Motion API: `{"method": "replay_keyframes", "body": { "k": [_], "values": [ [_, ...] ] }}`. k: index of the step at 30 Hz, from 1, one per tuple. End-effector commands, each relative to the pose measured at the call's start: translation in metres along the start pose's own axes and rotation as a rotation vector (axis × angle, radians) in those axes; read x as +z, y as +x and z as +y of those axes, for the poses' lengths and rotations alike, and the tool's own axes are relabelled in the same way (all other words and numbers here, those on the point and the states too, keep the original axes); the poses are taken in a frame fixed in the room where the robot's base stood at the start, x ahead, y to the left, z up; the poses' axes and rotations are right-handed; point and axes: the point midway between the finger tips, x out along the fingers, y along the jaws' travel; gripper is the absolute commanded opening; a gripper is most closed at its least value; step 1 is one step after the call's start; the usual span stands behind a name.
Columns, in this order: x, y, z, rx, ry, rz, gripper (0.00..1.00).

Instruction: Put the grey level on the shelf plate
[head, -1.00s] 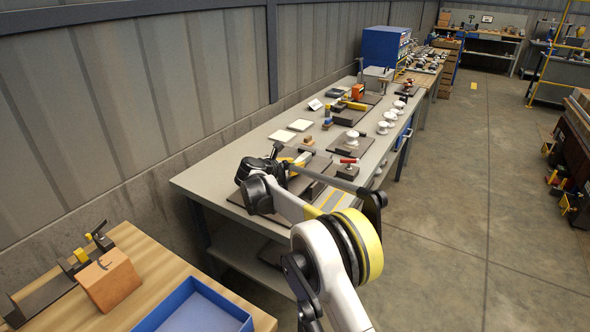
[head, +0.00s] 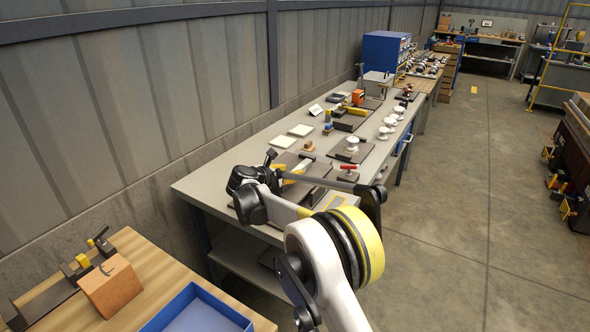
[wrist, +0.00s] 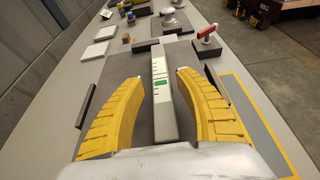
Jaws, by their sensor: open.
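The fingers are open, one on each side, with a visible gap to the level. Beneath is a dark flat plate (wrist: 119,72) on the bench; I cannot tell whether it is the shelf plate. In the head view my gripper (head: 283,178) is over the near end of the long grey bench, partly hidden by my arm.
A dark block with a red handle (wrist: 206,33) stands ahead right of the level. White insulators (head: 389,122) line the bench (head: 205,184) farther off. A yellow-edged marked area (wrist: 262,110) is at right.

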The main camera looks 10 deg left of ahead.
Motion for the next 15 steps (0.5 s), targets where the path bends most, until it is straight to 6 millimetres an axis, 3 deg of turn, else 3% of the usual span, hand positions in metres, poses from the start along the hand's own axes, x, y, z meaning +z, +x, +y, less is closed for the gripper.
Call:
{"method": "replay_keyframes", "body": {
  "k": [6,15],
  "values": [
    [0.003,-0.051,0.0,0.002,-0.001,-0.001,0.4],
    [0.001,-0.081,0.0,0.0,0.0,0.0,0.4]
  ]
}}
